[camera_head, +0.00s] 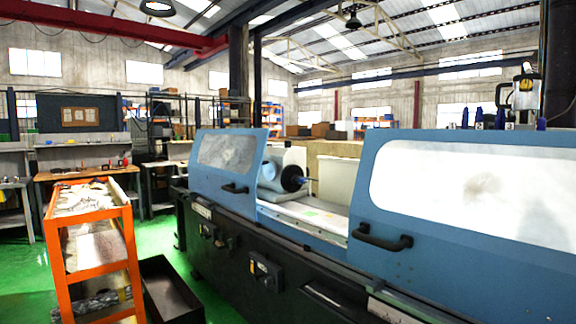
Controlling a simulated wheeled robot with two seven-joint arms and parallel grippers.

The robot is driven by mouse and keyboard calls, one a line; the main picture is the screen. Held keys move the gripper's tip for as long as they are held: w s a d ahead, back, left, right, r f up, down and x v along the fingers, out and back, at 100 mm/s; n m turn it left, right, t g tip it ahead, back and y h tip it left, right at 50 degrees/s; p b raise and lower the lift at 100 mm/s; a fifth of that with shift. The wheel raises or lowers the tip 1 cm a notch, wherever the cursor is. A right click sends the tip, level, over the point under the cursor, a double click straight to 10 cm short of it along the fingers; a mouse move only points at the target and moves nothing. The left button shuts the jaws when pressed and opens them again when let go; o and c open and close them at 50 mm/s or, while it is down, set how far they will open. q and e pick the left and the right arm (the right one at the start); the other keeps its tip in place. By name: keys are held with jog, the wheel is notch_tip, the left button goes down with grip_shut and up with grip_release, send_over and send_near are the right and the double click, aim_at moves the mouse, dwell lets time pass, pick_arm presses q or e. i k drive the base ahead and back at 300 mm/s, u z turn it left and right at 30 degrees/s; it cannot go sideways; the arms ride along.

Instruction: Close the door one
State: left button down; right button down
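The cylindrical grinder (300,262) fills the right and middle of the head view, with a dark base and blue sliding doors. The left door (215,176) has a window and a small black handle (234,188). The right door (460,258) is larger and nearer, with a wide pale window and a black handle (382,238) at its left edge. Between the doors is an open gap showing a spindle head (284,176) and a pale bed (318,217). I cannot tell which door is door one. Neither gripper is in view.
An orange trolley (137,262) with cluttered shelves stands at the left front. A dark open bin (171,290) sits on the floor between it and the grinder. Green floor (160,236) shows behind the bin. A workbench (85,172) stands farther back.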

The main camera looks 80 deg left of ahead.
aim_at(227, 150)
jog(key=u, duration=3.8)
jog(key=i, duration=3.3)
jog(key=z, duration=0.8)
